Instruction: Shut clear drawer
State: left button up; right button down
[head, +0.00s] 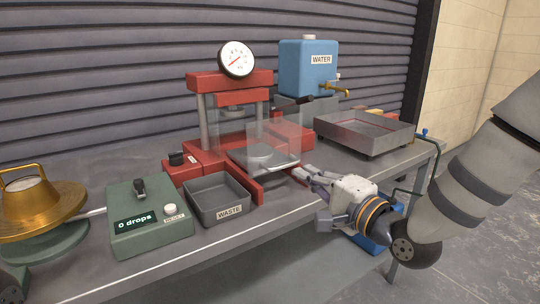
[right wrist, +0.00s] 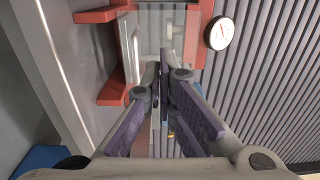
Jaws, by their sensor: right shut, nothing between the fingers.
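The clear drawer (head: 274,135) is a see-through box at the front of the red press (head: 200,82). It stands out from the press toward the table's front, with a pale lower front edge and a small round grey piece (head: 261,151) visible inside it. My right gripper (head: 300,172) is shut and empty, just in front and to the right of the drawer's front. In the right wrist view, the shut fingers (right wrist: 160,72) point at the drawer (right wrist: 130,45); I cannot tell whether they touch it.
A grey waste bin (head: 218,198) and a green drop counter (head: 150,218) stand left of the drawer. A brass-topped device (head: 40,207) is at far left. A metal tray (head: 366,130) and a blue water tank (head: 308,70) stand to the right and behind.

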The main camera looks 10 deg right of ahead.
aim_at(263, 150)
jog(key=x, duration=0.4)
jog(key=b+x, duration=0.1)
jog(key=x, duration=0.7)
jog(key=shift+w+a+f+b, duration=0.2)
jog(key=shift+w+f+b, duration=0.1)
jog(key=shift+f, duration=0.1)
pick_arm(q)
jog(key=shift+s+f+g, duration=0.4)
jog(key=shift+s+f, duration=0.6)
jog(key=shift+f, duration=0.05)
pick_arm(e)
jog(key=shift+w+a+r, duration=0.1)
jog(key=shift+w+r, duration=0.05)
jog(key=shift+w, duration=0.25)
